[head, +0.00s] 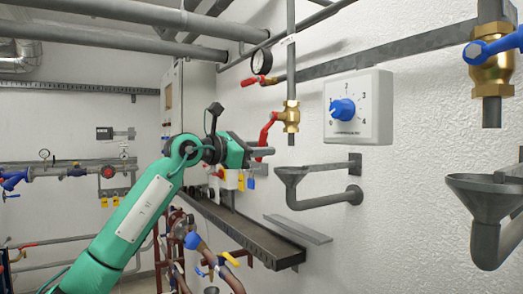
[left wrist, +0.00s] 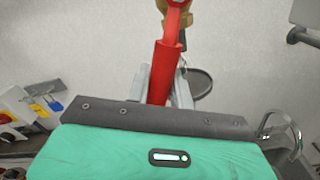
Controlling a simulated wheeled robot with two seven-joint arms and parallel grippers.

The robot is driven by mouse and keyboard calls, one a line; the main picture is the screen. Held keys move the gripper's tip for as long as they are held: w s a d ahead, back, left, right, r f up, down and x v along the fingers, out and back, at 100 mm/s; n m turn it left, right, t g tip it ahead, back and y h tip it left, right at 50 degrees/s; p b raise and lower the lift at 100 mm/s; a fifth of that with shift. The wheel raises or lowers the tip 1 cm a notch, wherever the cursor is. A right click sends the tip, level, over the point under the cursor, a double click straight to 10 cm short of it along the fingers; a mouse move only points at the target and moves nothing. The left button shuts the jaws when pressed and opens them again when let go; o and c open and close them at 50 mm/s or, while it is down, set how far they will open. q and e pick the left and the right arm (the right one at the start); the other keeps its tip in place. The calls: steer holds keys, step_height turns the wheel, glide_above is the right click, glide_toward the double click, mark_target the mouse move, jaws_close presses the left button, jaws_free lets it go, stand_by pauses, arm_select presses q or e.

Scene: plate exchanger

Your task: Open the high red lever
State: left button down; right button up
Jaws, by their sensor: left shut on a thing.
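The red lever (head: 266,131) hangs down and to the left from a brass valve (head: 291,115) on a vertical grey pipe by the wall. My left gripper (head: 264,152) is at the lever's lower end. In the left wrist view the red lever (left wrist: 165,72) passes between the two grey fingers (left wrist: 159,92), which are shut on it. Part of the brass valve shows at the top edge. The lever's tip is hidden behind the gripper body. My right gripper is in neither view.
A dial box with a blue knob (head: 343,109) is on the wall to the right. Grey funnels (head: 291,175) stick out below. A blue-handled brass valve (head: 491,75) is at far right.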

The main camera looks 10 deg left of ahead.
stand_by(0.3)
arm_select(q)
steer(key=c, duration=1.2)
jaws_free()
steer(key=shift+s, duration=0.1)
steer(key=shift+s+a, duration=0.15)
steer(key=shift+a, duration=0.1)
steer(key=b+v, duration=0.5)
steer(key=v, duration=0.8)
steer(key=shift+s, duration=0.1)
